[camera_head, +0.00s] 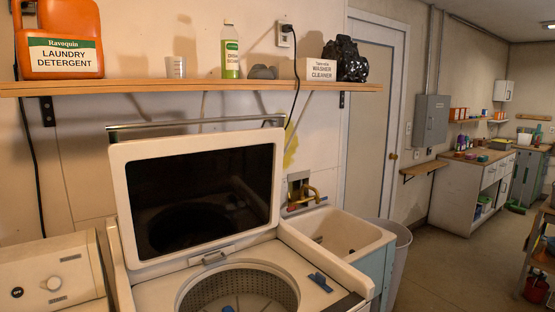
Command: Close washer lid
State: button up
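The washer (297,262) is a white top-loader at the lower middle of the head view. Its lid (118,207) stands raised and tilted back, with a white frame around a dark glass panel. A small handle (214,257) sits on the lid's lower edge in the picture. Below it the round opening shows a perforated metal drum (240,283) with something blue at the bottom. A small blue item (320,282) lies on the washer's top, right of the opening. My gripper is not in view.
A wooden shelf (200,86) above the lid holds an orange detergent jug (60,40), a green bottle (230,52) and a washer cleaner box (315,69). A utility sink (345,232) stands right of the washer, beside a grey bin (401,250). Open floor (455,270) lies farther right.

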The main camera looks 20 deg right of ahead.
aim_at(176, 197)
jog(key=k, duration=0.5)
jog(key=z, duration=1.65)
jog(key=i, duration=3.95)
jog(key=u, duration=4.05)
jog(key=i, duration=0.45)
jog(key=z, duration=0.05)
